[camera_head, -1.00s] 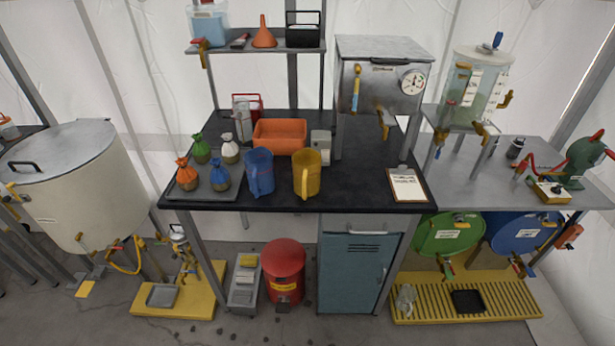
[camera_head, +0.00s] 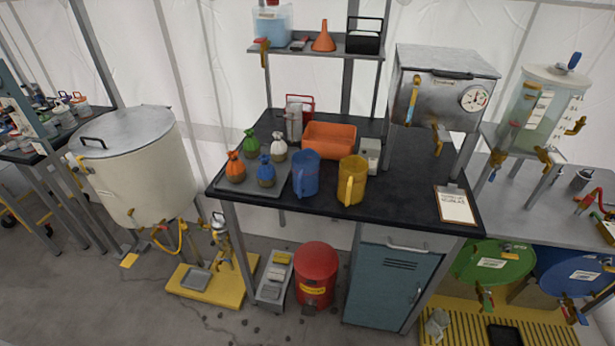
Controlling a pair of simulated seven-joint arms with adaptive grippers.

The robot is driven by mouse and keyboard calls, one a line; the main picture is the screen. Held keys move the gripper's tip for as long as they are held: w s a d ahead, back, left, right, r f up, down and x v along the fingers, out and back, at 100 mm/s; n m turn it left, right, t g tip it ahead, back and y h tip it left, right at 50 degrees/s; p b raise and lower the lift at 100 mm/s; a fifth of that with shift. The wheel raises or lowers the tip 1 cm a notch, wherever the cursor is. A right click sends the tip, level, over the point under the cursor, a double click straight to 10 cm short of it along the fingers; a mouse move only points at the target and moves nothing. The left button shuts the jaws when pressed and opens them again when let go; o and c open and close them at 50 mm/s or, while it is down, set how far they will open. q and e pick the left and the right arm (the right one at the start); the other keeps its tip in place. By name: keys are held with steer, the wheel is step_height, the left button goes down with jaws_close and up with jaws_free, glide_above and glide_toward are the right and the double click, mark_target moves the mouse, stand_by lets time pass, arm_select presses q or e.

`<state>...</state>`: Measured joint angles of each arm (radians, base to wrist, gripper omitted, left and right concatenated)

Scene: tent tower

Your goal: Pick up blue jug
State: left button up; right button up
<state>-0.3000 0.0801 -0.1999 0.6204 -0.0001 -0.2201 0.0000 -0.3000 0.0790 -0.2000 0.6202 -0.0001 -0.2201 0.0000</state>
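The blue jug (camera_head: 306,173) stands upright near the front edge of the black-topped table (camera_head: 409,207). Its handle faces the front left. A yellow jug (camera_head: 353,180) stands just to its right, apart from it. A grey tray (camera_head: 238,190) with small tied sacks lies to its left, close to the jug. Neither of my grippers is in view.
A clipboard (camera_head: 456,205) lies at the table's right end. A metal box (camera_head: 440,85) stands raised at the back right. The tabletop right of the yellow jug is mostly clear.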

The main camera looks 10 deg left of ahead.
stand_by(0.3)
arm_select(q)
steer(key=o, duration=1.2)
